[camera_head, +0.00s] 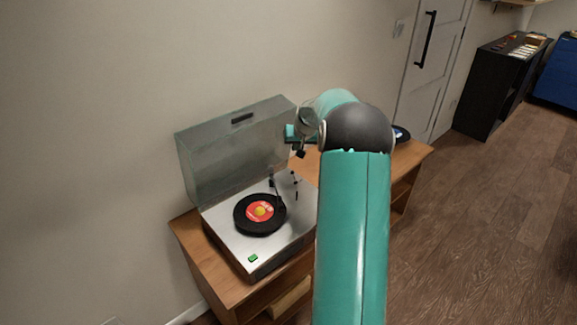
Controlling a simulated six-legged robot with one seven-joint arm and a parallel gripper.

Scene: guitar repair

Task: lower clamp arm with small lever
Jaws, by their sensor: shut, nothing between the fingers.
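A silver turntable (232,251) stands on the wooden cabinet with its clear lid (222,160) raised. A black record with a red label (260,211) lies on it. The slim dark arm (278,197) is at the record's right edge; whether its tip touches the record is too small to tell. Small dark parts (296,188) stand to the right of the arm, and the small lever cannot be told apart among them. My gripper (301,153) is shut and empty, above the turntable's back right corner, beside the lid. My teal arm hides the cabinet's middle.
The wooden cabinet (197,241) has open shelves below. A dark round item (401,133) lies at its right end. A wall is close behind the lid. A black cabinet (487,85) stands by the door at the back right. The floor at right is clear.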

